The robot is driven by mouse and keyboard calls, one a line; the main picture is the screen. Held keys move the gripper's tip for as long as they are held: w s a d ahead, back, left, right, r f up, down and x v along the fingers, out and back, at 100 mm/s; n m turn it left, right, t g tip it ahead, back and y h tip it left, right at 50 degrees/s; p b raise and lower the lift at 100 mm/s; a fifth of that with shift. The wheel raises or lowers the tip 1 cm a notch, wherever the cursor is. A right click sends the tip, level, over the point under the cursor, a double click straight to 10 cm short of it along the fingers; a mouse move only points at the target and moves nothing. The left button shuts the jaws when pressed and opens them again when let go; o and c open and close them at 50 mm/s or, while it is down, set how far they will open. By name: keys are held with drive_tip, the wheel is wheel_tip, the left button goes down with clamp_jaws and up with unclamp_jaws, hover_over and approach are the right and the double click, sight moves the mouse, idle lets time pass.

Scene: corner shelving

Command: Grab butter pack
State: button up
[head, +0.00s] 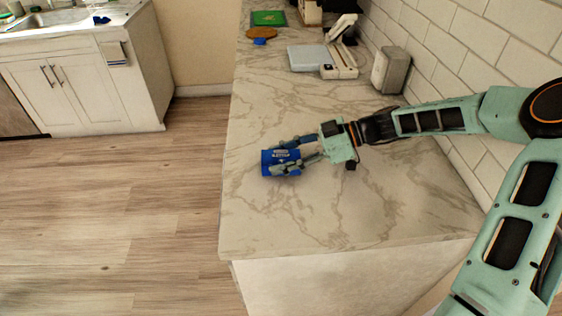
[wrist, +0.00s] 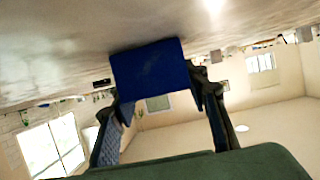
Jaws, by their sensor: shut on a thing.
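The butter pack (head: 269,163) is a small blue box with white lettering, at the left part of the marble counter in the head view. My gripper (head: 287,161) reaches in from the right, with its fingers on either side of the pack. In the wrist view the blue pack (wrist: 150,72) sits between the two fingertips (wrist: 157,97), and my gripper is shut on it. The counter surface shows close against the pack there. I cannot tell whether the pack rests on the counter or is slightly above it.
The marble counter (head: 265,215) is clear around the pack, with its left edge close by. A white appliance (head: 340,62), a grey canister (head: 390,70), a green board (head: 268,18) and a brown round item (head: 261,34) stand farther back. The tiled wall (head: 480,45) bounds the right side.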

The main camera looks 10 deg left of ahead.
drive_tip(key=shift+c, duration=0.9)
drive_tip(key=shift+r, duration=0.1)
